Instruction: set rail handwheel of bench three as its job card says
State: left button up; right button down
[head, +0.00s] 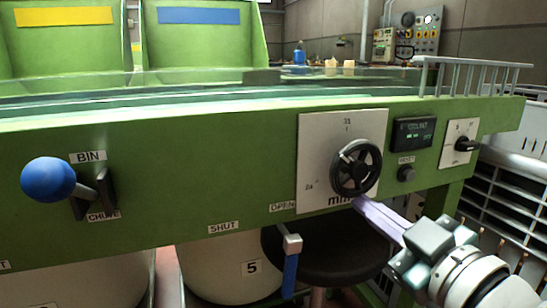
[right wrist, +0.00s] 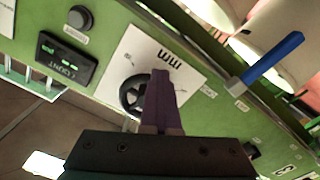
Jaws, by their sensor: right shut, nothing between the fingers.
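The black rail handwheel (head: 356,167) sits on a white dial plate (head: 313,150) on the green bench front. It also shows in the right wrist view (right wrist: 128,94), partly behind my fingers. The plate has small figures at its top and left and "mm" at its bottom. My right gripper (head: 361,203) is shut and empty, its purple fingers just below the wheel's rim at the plate's lower edge. It also shows in the right wrist view (right wrist: 161,75). I cannot tell whether the tips touch anything. My left gripper is out of view. I cannot make out a job card.
Right of the plate are a counter display (head: 413,133), a button (head: 406,174) and a rotary switch (head: 466,144). A blue-handled lever (head: 290,265) hangs below, between the OPEN and SHUT labels. A blue ball lever (head: 48,179) is at left. A dark round stool (head: 330,258) stands underneath.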

jog(key=shift+d+r, duration=0.15)
jog(key=shift+r, duration=0.15)
jog(key=shift+w+d+r+p, duration=0.3)
jog(key=shift+d+r+p, duration=0.3)
jog(key=shift+d, duration=0.1)
jog(key=shift+w+d+r+p, duration=0.25)
jog(key=shift+d+r+p, duration=0.2)
jog(key=shift+d+p, duration=0.2)
jog(key=shift+d+f, duration=0.1)
jog(key=shift+f, duration=0.05)
jog(key=p+v, duration=0.3)
jog(key=v, duration=0.3)
jog(key=shift+d+f, duration=0.15)
jog(key=shift+f, duration=0.2)
